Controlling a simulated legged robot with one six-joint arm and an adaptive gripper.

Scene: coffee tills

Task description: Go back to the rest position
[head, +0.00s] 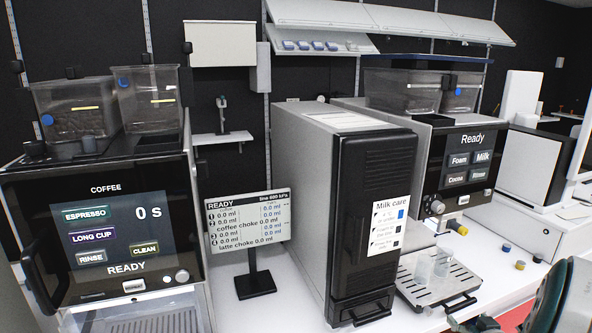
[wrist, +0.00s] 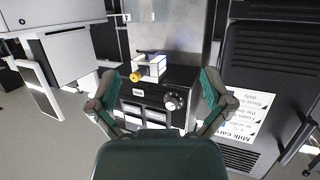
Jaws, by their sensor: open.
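My gripper (wrist: 160,84) is open in the wrist view, its two green-padded fingers spread wide with nothing between them. Beyond the fingers is the black front of the right machine (wrist: 175,118), seen upside down, with a knob and buttons. A small white block-like part with a yellow knob (wrist: 135,76) shows between the fingertips.
The coffee machine (head: 120,230) stands at left, beside a status screen (head: 248,220). A tall black milk cooler (head: 372,200) stands mid-counter. Clear cups (head: 424,268) stand on a drip tray (head: 458,284). Small caps (head: 519,265) lie on the white counter at right.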

